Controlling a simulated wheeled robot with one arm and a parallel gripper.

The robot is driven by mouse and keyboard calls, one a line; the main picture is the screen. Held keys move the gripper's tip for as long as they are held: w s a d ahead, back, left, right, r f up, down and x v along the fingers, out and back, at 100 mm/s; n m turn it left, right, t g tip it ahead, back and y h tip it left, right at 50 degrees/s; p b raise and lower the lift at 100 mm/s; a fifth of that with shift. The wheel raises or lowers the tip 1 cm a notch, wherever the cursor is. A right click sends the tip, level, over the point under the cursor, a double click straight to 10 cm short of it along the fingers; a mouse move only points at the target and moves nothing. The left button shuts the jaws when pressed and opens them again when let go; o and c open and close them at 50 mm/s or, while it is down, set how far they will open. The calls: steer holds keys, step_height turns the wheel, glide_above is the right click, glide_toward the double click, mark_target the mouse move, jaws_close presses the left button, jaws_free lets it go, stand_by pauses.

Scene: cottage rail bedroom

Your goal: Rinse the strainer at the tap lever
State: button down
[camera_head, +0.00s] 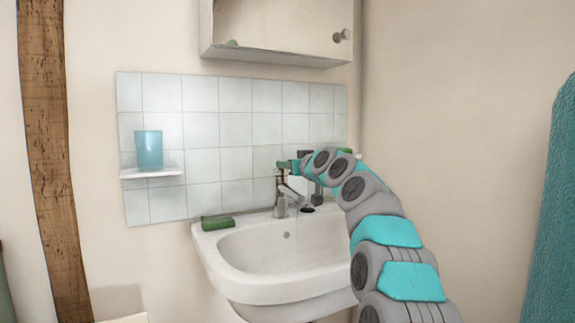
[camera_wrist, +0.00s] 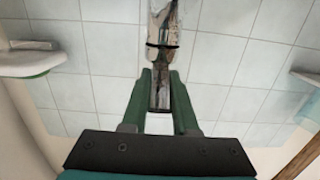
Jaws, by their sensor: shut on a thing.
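The chrome tap (camera_head: 283,200) stands on the back rim of the white washbasin (camera_head: 232,265). My gripper (camera_head: 284,172) is at the top of the tap, in front of the tiles. In the wrist view, my green fingers (camera_wrist: 160,92) are closed around a narrow metallic piece in line with the tap body (camera_wrist: 163,22); it looks like the tap lever. A small dark round thing (camera_head: 307,209) lies on the basin's back rim, right of the tap. I cannot tell whether it is the strainer. No water is visible.
A green bar (camera_head: 217,222) lies on the basin's left rim. A blue cup (camera_head: 149,150) stands on a small wall shelf (camera_head: 152,173) at left. A cabinet (camera_head: 278,48) hangs above the tiles. A teal surface (camera_head: 555,220) stands at the right edge.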

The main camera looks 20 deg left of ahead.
steer(key=c, duration=0.7)
jaws_free()
steer(key=shift+s+d+b, duration=0.35)
steer(key=shift+d, duration=0.05)
steer(key=shift+s+d+f+b, duration=0.1)
steer(key=shift+s+d+b, duration=0.3)
steer(key=shift+s+d, duration=0.1)
steer(key=v, duration=0.1)
steer(key=b+v, duration=0.1)
steer(key=v, duration=0.1)
steer(key=shift+s+d+r, duration=0.1)
steer(key=shift+d+r, duration=0.15)
steer(key=shift+s+d+f+b, duration=0.15)
steer(key=shift+s+d+b, duration=0.15)
steer(key=shift+s+d, duration=0.3)
steer(key=shift+d, duration=0.05)
